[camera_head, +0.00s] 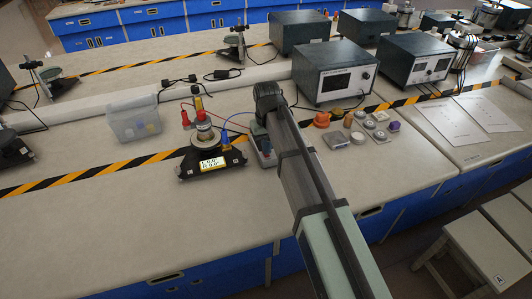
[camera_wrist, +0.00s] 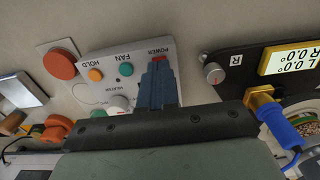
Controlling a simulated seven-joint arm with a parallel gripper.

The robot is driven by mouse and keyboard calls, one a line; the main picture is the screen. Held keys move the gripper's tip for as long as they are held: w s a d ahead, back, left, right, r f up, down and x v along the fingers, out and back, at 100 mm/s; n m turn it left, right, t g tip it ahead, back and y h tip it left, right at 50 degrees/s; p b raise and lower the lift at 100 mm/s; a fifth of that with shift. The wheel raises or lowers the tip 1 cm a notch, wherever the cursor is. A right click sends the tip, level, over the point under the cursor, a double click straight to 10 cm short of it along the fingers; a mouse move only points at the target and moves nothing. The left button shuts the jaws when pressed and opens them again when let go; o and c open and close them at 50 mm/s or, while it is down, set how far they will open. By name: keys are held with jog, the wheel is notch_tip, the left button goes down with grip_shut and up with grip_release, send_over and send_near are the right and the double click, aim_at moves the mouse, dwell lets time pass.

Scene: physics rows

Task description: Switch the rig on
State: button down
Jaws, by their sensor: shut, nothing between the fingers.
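A light grey control box (camera_wrist: 103,72) fills the upper middle of the wrist view, its labels upside down. They include POWER, FAN and HOLD. A red power switch (camera_wrist: 158,58) sits by the POWER label. A green button (camera_wrist: 126,69) is by FAN and an orange one (camera_wrist: 95,74) by HOLD. My gripper (camera_wrist: 158,68) is shut and empty, its tips at or just above the power switch, partly covering it. I cannot tell whether they touch. In the head view my gripper (camera_head: 266,138) points down at the box (camera_head: 267,158), which my arm mostly hides.
A black stand with a lit display (camera_wrist: 292,60) and a blue plug (camera_wrist: 280,125) is close beside the box. A red mushroom button (camera_wrist: 61,64) lies on its other side. Grey instruments (camera_head: 335,72) stand behind. Bench room is free at the front left.

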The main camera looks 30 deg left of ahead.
jog(key=shift+f, duration=0.6)
dwell(0.3)
jog(key=shift+r, duration=3.55)
